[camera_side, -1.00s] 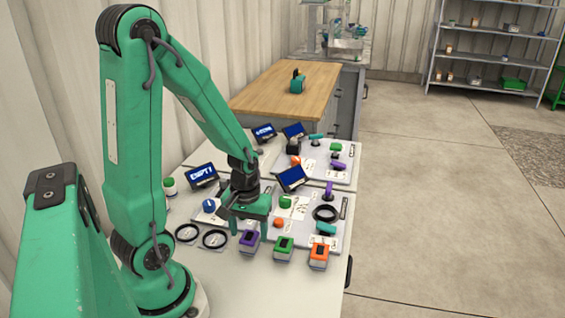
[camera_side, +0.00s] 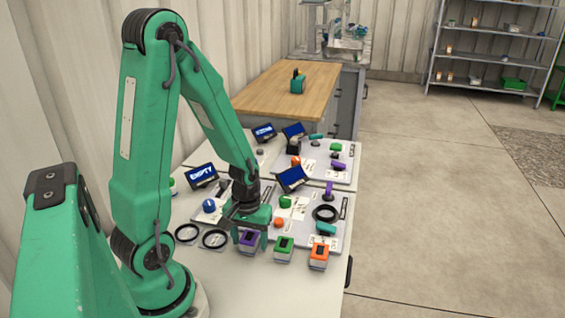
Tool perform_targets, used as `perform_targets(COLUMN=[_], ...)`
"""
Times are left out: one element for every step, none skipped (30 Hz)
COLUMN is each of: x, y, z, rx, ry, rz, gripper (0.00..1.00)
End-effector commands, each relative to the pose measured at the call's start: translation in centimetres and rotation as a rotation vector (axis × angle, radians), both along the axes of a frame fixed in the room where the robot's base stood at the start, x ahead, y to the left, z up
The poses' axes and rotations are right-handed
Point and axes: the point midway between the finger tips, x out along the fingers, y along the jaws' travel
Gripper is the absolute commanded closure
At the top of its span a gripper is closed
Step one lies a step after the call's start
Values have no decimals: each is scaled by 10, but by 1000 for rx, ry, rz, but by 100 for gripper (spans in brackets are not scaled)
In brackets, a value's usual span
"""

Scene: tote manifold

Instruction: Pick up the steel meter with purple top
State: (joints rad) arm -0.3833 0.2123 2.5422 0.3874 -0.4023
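The steel meter with purple top (camera_side: 249,240) stands upright on the white table, at the left end of a row of meters. My gripper (camera_side: 250,238) points down at it, with green fingers on either side of its far upper part in this view. The fingers look spread. Whether they touch the meter cannot be told from here. The meter's lower front shows below the fingers.
A green-topped meter (camera_side: 284,246) and an orange-topped meter (camera_side: 318,254) stand to the right. Behind is a grey board (camera_side: 338,240) with colored fittings. Small screens (camera_side: 292,178) stand farther back.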

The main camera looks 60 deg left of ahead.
Motion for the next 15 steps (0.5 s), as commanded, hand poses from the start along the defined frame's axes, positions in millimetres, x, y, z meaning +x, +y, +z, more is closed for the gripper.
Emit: perform_targets(x=[0, 0, 0, 0, 0, 0, 0, 0, 0, 0, 0, 0, 0, 0, 0], y=[0, 0, 0, 0, 0, 0, 0, 0, 0, 0, 0, 0, 0, 0, 0], z=[0, 0, 0, 0, 0, 0, 0, 0, 0, 0, 0, 0, 0, 0, 0], rx=[0, 0, 0, 0, 0, 0, 0, 1, 1, 1, 1, 1, 1, 1, 1], ry=[0, 0, 0, 0, 0, 0, 0, -1, -1, -1, -1, -1, -1, -1, -1], rz=[0, 0, 0, 0, 0, 0, 0, 0, 0, 0, 0, 0, 0, 0, 0], gripper=[52, 58, 66, 72, 77, 85, 89, 89, 89, 89, 89, 89, 89, 89, 89])
